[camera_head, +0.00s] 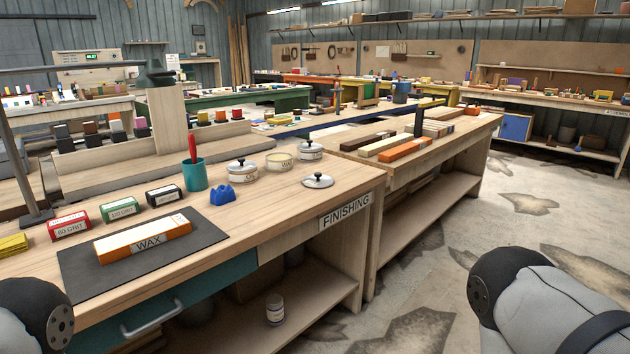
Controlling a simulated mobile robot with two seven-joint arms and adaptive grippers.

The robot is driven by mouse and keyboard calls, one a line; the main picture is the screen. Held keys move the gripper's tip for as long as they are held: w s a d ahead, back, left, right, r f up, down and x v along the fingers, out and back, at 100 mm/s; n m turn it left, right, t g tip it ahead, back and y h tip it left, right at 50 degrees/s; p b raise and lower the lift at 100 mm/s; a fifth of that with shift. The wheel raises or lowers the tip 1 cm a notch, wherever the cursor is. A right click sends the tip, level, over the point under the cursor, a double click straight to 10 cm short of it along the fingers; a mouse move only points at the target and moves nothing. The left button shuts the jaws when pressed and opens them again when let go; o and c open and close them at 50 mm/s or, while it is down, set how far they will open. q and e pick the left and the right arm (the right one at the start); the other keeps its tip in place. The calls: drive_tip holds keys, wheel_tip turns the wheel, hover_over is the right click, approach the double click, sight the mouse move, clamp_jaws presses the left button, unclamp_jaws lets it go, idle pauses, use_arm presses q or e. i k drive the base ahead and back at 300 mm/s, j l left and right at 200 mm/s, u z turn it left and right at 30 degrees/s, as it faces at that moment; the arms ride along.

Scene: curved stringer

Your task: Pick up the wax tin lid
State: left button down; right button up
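A silver round lid with a dark knob (318,181) lies on the finishing bench, near its right front edge. I take it as the wax tin lid. An open, pale tin without a lid (280,162) stands behind it to the left; its label is too small to read. Two more tins, one at the left (242,172) and one at the back (310,150), wear similar lids. My arms show only as grey and black links at the bottom left and bottom right corners. Neither gripper is in view.
Bare floor lies at the right.

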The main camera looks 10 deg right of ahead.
sight(317, 180)
drive_tip(key=i+l+u, duration=0.35)
drive_tip(key=l, duration=0.2)
drive_tip(key=i+l+u, duration=0.1)
drive_tip(key=l+u, duration=0.2)
drive_tip(key=l, duration=0.25)
drive_tip(key=i+l+u, duration=0.15)
drive_tip(key=l+u, duration=0.2)
drive_tip(key=l, duration=0.3)
drive_tip(key=l+u, duration=0.35)
drive_tip(key=l, duration=0.3)
drive_tip(key=l+u, duration=0.3)
drive_tip(key=l, duration=0.4)
drive_tip(key=k+l+u, duration=0.1)
drive_tip(key=l+u, duration=0.25)
drive_tip(key=l, duration=0.3)
drive_tip(key=k+l+u, duration=0.3)
drive_tip(key=l, duration=0.3)
drive_tip(key=k+l+u, duration=0.15)
drive_tip(key=l+u, duration=0.2)
drive_tip(key=l, duration=0.25)
